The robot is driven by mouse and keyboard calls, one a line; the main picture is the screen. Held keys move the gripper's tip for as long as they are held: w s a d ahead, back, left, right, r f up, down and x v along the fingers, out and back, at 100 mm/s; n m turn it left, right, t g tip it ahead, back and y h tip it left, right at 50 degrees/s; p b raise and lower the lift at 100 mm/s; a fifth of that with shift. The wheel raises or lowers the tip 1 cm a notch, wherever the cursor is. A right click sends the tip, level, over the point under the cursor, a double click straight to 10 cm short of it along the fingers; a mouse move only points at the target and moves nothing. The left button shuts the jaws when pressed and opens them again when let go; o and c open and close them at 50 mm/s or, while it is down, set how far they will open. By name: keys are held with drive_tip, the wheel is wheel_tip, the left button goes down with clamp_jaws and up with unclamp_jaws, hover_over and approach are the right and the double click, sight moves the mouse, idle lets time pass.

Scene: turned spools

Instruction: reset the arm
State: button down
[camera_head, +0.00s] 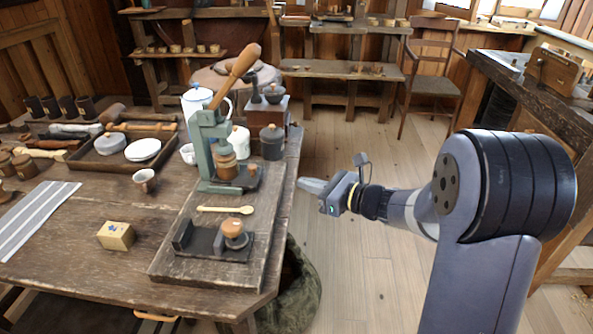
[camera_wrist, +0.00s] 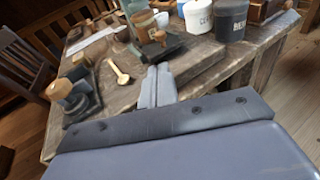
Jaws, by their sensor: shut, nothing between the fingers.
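My gripper (camera_head: 312,186) is shut and empty. In the head view it is held just off the right edge of the wooden table (camera_head: 80,215), pointing left toward it. In the wrist view the closed fingers (camera_wrist: 157,86) lie together in front of the board with the spoon. My arm reaches in from the right of the head view.
A green lever press (camera_head: 212,150) stands on a board with a wooden spoon (camera_head: 226,209) and a wooden-topped spool (camera_head: 234,232). A yellow box (camera_head: 116,235), a small cup (camera_head: 144,180) and a dark canister (camera_head: 271,142) are nearby. Open floor (camera_head: 345,260) lies right.

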sight(254, 169)
idle(0.4)
drive_tip(key=b+x, duration=0.1)
drive_tip(key=x, duration=1.2)
drive_tip(key=shift+a+f, duration=0.1)
drive_tip(key=shift+a, duration=0.3)
drive_tip(key=shift+d, duration=0.15)
